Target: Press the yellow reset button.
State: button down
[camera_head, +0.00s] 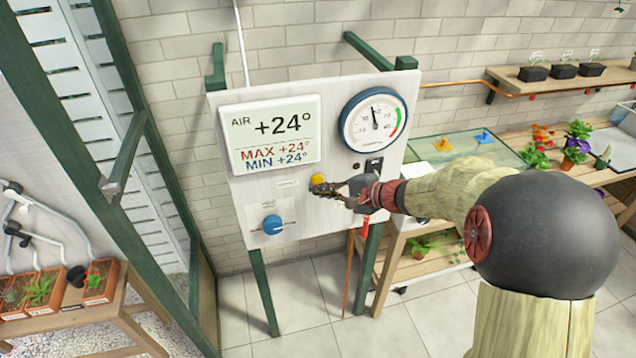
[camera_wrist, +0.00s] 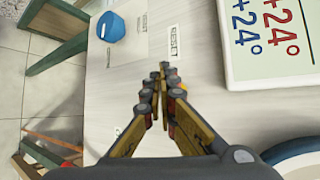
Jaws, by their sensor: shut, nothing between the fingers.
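The yellow reset button (camera_head: 318,180) is on the pale upright panel (camera_head: 225,205), below the display and right of a small label. My gripper (camera_head: 314,189) is shut and empty, its fingertips just below the button in the head view. In the wrist view the closed fingertips (camera_wrist: 164,68) point at the panel near the RESET label (camera_wrist: 174,39). Only a sliver of yellow (camera_wrist: 184,87) shows beside the right finger; the fingers hide the rest. I cannot tell whether the fingertips touch the button or the panel.
The panel also carries a temperature display (camera_head: 271,135), a round gauge (camera_head: 374,120) and a blue knob (camera_head: 272,225), which shows in the wrist view (camera_wrist: 110,27). Green posts (camera_head: 263,290) hold the panel. A plant bench (camera_head: 480,125) stands right and potted plants (camera_head: 40,287) left.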

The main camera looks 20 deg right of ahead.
jog(key=shift+s+b, duration=0.65)
jog(key=shift+s, duration=1.85)
jog(key=s+a+f+n+g+h, duration=0.1)
jog(key=s+f+n+g+h, duration=0.2)
jog(key=s, duration=0.6)
jog(key=s+a+f+n+g, duration=0.1)
jog(key=s+n+g, duration=0.25)
jog(key=s, duration=0.55)
jog(key=s+d+r+n+t+h, duration=0.2)
jog(key=s+r+n+h, duration=0.3)
jog(key=s+r+n, duration=0.2)
jog(key=v, duration=0.5)
jog(key=shift+s, duration=0.2)
